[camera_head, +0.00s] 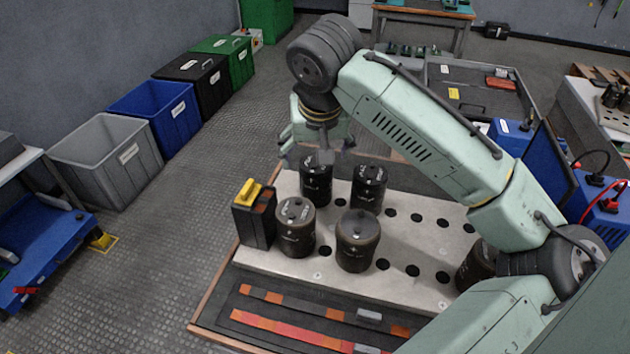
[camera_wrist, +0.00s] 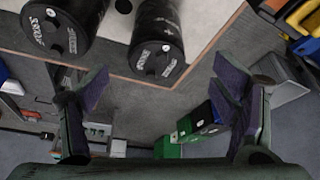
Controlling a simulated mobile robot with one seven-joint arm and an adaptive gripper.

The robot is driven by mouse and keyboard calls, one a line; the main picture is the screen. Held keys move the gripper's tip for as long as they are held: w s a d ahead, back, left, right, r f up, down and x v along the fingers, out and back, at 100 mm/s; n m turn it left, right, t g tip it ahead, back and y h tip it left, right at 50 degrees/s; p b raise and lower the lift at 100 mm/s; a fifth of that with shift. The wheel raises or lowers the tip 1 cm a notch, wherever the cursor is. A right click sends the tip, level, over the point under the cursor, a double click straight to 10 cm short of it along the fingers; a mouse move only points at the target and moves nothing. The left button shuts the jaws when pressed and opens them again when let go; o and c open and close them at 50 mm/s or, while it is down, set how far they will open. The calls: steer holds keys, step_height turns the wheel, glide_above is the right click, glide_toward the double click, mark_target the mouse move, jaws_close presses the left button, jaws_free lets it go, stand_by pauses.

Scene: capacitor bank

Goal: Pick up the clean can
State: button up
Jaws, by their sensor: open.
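Two dark, cleaner-looking cans stand at the back of the pale perforated board (camera_head: 400,285): the back-left can (camera_head: 316,182) and the back-right can (camera_head: 368,190). Two browner, dirtier-looking cans stand in front, one left (camera_head: 296,228) and one right (camera_head: 357,243). My gripper (camera_head: 318,148) is open and empty, above and behind the back-left can. In the wrist view, the open fingers (camera_wrist: 163,88) show with one black can (camera_wrist: 158,35) between and beyond them, apart from both. A second black can (camera_wrist: 62,28) is at upper left there.
A dark case with a yellow handle (camera_head: 254,215) stands at the board's left end. Another brown can (camera_head: 476,268) is partly hidden by my arm. Grey (camera_head: 105,155), blue (camera_head: 158,112), black and green bins line the left wall.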

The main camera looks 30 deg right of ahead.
mark_target(316, 176)
steer(key=x, duration=0.3)
steer(key=p+x, duration=0.1)
steer(key=x, duration=0.5)
steer(key=shift+s+f, duration=0.15)
steer(key=shift+s, duration=0.2)
steer(key=shift+c, duration=0.2)
steer(key=c, duration=1.7)
